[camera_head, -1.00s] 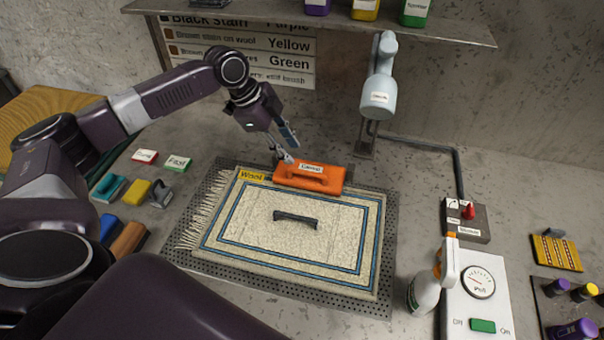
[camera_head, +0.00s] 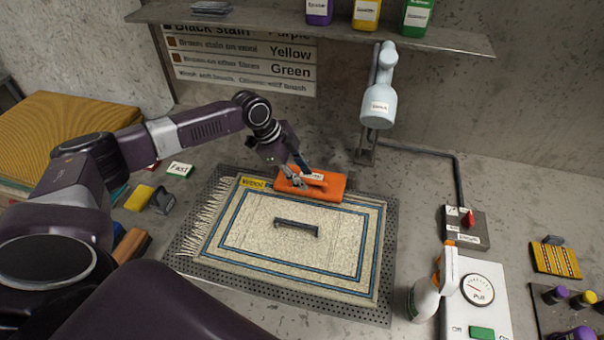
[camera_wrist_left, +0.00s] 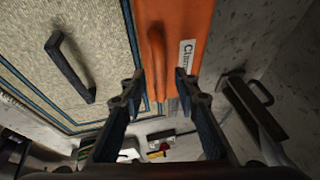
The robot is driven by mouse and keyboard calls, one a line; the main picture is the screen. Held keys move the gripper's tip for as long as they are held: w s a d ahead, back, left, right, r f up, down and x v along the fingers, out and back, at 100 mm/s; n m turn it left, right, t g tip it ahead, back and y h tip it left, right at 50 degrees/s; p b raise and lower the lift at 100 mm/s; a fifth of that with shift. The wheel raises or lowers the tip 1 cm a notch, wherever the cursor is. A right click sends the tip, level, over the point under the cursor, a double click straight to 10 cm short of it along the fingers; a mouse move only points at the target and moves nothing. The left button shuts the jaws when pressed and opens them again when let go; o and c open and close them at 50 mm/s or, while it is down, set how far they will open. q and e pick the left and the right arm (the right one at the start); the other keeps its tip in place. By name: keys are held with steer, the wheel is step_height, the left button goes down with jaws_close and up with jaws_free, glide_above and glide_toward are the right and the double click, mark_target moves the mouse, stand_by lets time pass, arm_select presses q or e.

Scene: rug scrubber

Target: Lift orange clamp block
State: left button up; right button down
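The orange clamp block (camera_head: 325,189) lies across the far edge of the cream rug (camera_head: 250,240), with a raised orange handle and a white label. In the left wrist view the block (camera_wrist_left: 190,25) fills the top middle, and its handle (camera_wrist_left: 156,60) runs between the fingers. My left gripper (camera_head: 302,178) is over the block. In the left wrist view its fingers (camera_wrist_left: 158,92) are spread, one on each side of the handle, with gaps visible. I cannot tell whether the fingertips touch the block. My right gripper is not in view.
A black handle (camera_head: 296,227) sits on the rug, which lies on a perforated tray (camera_head: 388,270). A grey lamp-like nozzle (camera_head: 379,100) hangs beyond the block. A spray bottle (camera_head: 425,297) and gauge panel (camera_head: 480,290) stand at right. A shelf (camera_head: 300,17) runs overhead.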

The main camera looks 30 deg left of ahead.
arm_select(q)
steer(key=shift+c, duration=0.3)
jaws_close()
steer(key=shift+w, duration=0.15)
